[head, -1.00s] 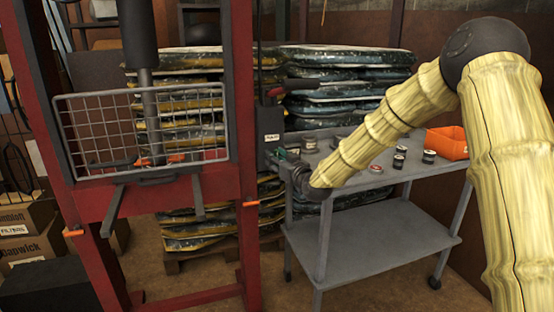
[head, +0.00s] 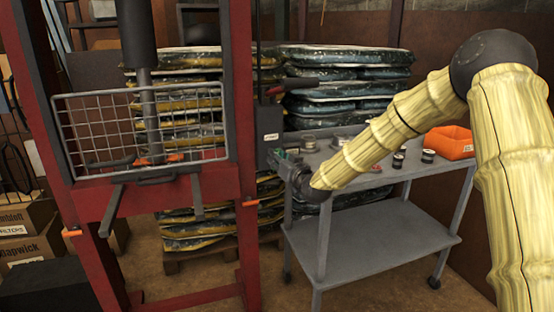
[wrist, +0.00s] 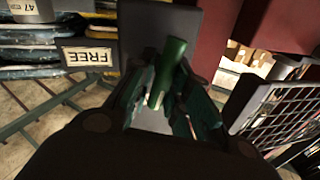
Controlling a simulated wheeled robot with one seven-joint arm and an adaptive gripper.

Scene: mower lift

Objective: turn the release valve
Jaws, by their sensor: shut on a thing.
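The release valve shows in the wrist view as a green handle (wrist: 172,62) in front of a dark grey block. My gripper (wrist: 160,98) is shut on this green handle, with a dark green finger on each side of it. The handle stands tilted slightly in the picture. In the head view my gripper (head: 285,158) is at the dark pump box (head: 268,150) on the red press frame's right post. The valve is mostly hidden there by my gripper and wrist.
The red press frame (head: 247,215) with a wire guard (head: 100,130) stands left. A grey wheeled cart (head: 370,240) with small tins and an orange bin (head: 449,142) stands under my forearm. Stacked bags (head: 345,70) are behind. A FREE label (wrist: 88,54) shows in the wrist view.

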